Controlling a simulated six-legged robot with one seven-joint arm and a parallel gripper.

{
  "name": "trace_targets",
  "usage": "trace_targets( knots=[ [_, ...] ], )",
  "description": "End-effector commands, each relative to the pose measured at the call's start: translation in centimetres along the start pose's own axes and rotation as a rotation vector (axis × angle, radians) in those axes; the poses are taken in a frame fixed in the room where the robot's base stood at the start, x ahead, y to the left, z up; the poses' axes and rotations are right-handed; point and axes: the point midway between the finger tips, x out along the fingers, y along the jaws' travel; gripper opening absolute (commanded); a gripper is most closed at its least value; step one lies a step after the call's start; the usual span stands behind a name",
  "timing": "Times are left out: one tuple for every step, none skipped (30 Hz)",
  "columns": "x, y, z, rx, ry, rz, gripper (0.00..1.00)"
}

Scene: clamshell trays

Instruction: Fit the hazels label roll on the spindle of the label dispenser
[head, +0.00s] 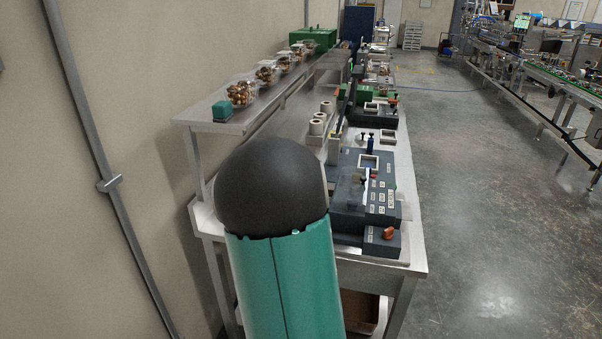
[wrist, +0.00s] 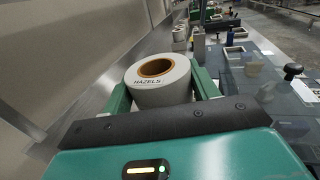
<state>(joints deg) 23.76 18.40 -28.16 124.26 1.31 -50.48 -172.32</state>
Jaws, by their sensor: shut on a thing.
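The hazels label roll (wrist: 172,97) is white with a brown core and the word HAZELS on its upper face. In the wrist view my gripper (wrist: 160,84) is shut on it, with one green finger on each side. The roll is roughly upright, core opening facing up. I cannot tell its height above the bench. In the head view my own arm hides the gripper and the held roll. A dark blue-grey machine (head: 347,215) with labelled buttons stands on the bench; I cannot tell whether it is the label dispenser. I cannot make out the spindle.
Other white rolls (head: 316,127) stand behind my arm on the steel bench (head: 407,258). A raised shelf (head: 205,112) along the wall carries clear trays of nuts and a teal block (head: 241,92). An orange-red knob (head: 388,233) sits near the bench's front.

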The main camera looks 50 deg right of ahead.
Motion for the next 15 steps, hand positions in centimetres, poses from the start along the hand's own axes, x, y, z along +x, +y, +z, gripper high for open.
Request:
trace_targets(
  knots=[
    [0.0, 0.0, -0.3, 0.000, 0.000, -0.001, 0.35],
    [0.0, 0.0, -0.5, 0.000, 0.000, 0.000, 0.35],
    [0.0, 0.0, -0.8, 0.000, 0.001, 0.000, 0.35],
    [0.0, 0.0, -1.0, 0.000, 0.001, 0.000, 0.35],
    [0.0, 0.0, -1.2, 0.000, 0.001, 0.000, 0.35],
    [0.0, -0.1, -1.5, 0.000, 0.001, -0.001, 0.35],
    [0.0, -0.1, -1.6, 0.000, 0.001, -0.001, 0.35],
    [0.0, 0.0, -1.8, 0.000, 0.001, 0.000, 0.35],
    [0.0, 0.0, -2.1, 0.000, 0.001, 0.000, 0.35],
    [0.0, 0.0, -2.3, 0.000, 0.001, 0.000, 0.35],
    [0.0, 0.0, -2.5, 0.000, 0.001, 0.000, 0.35],
    [0.0, 0.0, -2.7, 0.000, 0.001, 0.000, 0.35],
    [0.0, 0.0, -2.9, 0.000, 0.001, -0.001, 0.35],
    [0.0, 0.0, -3.1, 0.000, 0.001, -0.001, 0.35],
    [0.0, 0.0, -3.4, 0.001, 0.002, 0.000, 0.35]
  ],
)
